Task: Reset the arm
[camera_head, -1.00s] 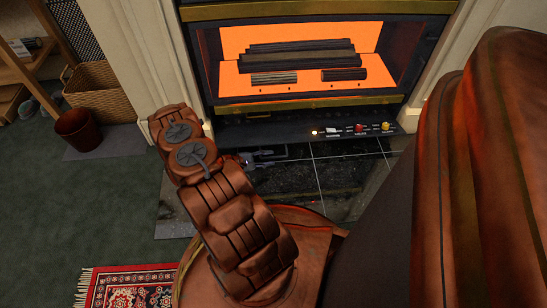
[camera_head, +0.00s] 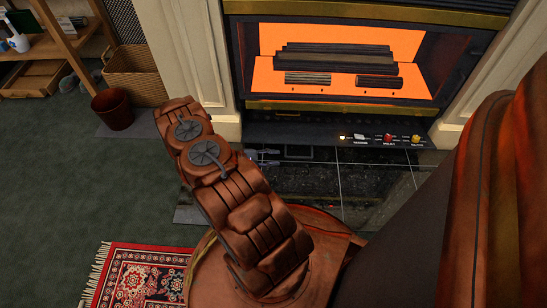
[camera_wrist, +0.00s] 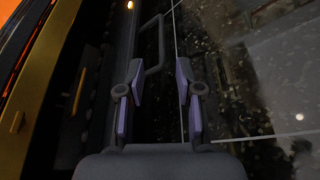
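My arm (camera_head: 235,195) is folded in front of my body in the head view, its brown padded links reaching toward the hearth. My gripper (camera_head: 263,158) is partly hidden behind the arm there, low in front of the fireplace. In the wrist view my gripper (camera_wrist: 160,80) shows two fingers with purple pads standing apart. Nothing is between the pads. A dark bar handle (camera_wrist: 154,70) lies beyond the fingertips; I cannot tell whether they touch it.
The fireplace (camera_head: 340,66) glows orange, with a control strip (camera_head: 388,138) of small knobs below. Dark hearth tiles (camera_head: 375,185) lie in front. A brown bin (camera_head: 113,109), a wicker basket (camera_head: 135,75) and wooden shelves (camera_head: 60,42) stand at left. A red rug (camera_head: 140,275) lies on open green carpet.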

